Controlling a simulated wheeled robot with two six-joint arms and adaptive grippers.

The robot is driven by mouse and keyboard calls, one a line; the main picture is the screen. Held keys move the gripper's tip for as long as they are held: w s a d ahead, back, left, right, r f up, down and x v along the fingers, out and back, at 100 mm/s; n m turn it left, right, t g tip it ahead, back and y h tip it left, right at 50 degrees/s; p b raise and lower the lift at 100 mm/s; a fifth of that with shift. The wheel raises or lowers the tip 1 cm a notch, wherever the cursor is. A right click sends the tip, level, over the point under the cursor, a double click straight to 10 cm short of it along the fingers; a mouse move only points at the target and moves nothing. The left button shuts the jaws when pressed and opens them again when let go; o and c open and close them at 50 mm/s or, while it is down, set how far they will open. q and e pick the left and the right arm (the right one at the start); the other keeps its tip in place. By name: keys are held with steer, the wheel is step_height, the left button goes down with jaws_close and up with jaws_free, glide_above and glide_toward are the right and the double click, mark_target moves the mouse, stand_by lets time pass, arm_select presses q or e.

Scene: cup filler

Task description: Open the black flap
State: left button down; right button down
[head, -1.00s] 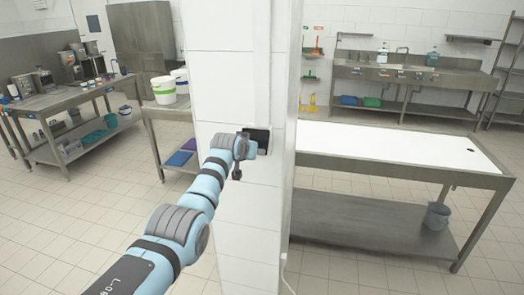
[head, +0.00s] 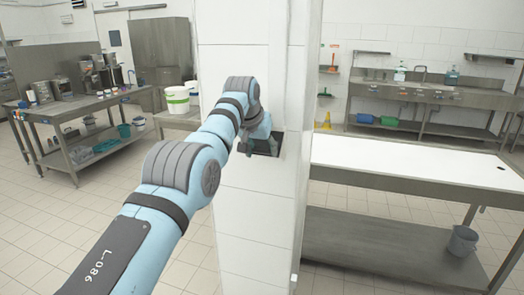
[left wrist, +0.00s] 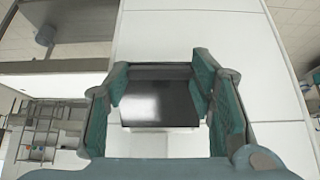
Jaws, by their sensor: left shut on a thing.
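The black flap (head: 276,144) is on the white tiled pillar, partly hidden behind my left gripper (head: 249,148) in the head view. In the left wrist view the flap is a glossy black panel (left wrist: 160,104) with a dark band along its upper edge. My left gripper (left wrist: 160,85) has its green-padded fingers spread wide, one on each side of the flap, and is shut on it. Exact finger contact and the flap's angle are hard to tell. My right gripper is not in view.
The white pillar (head: 245,215) stands directly ahead. A steel table with a white top (head: 400,160) is close on its right, with a grey bucket (head: 462,240) on the lower shelf. A steel table with machines (head: 85,103) stands left. Tiled floor lies open at left.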

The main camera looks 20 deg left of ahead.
arm_select(q)
steer(key=shift+r, duration=0.45)
steer(key=shift+w, duration=0.1)
steer(key=shift+r, duration=0.25)
steer(key=c, duration=0.7)
jaws_free()
steer(key=shift+f, duration=0.2)
steer(key=shift+f, duration=0.1)
